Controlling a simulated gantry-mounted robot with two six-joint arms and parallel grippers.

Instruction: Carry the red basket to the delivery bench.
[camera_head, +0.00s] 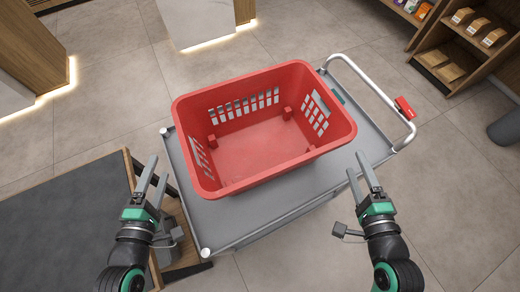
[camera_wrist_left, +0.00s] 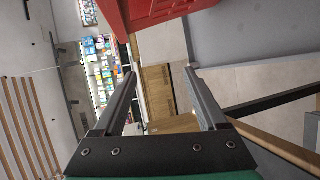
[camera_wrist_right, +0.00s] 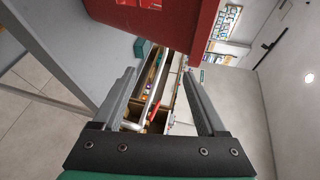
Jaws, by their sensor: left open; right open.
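The red basket (camera_head: 262,170) is empty and sits upright on a grey trolley (camera_head: 222,212) in the middle of the head view. My left gripper (camera_head: 152,172) is open and empty, to the left of the basket and apart from it. My right gripper (camera_head: 363,167) is open and empty, just right of the basket's near right corner, not touching it. Part of the basket shows at the top of the left wrist view (camera_wrist_left: 150,12) and at the top of the right wrist view (camera_wrist_right: 165,22). I cannot tell which surface is the delivery bench.
The trolley has a metal handle (camera_head: 372,86) with a red piece (camera_head: 405,108) at the right. A dark-topped bench (camera_head: 65,225) with wooden edges stands at the lower left, close to my left arm. Shelves (camera_head: 470,40) with packages stand at the upper right.

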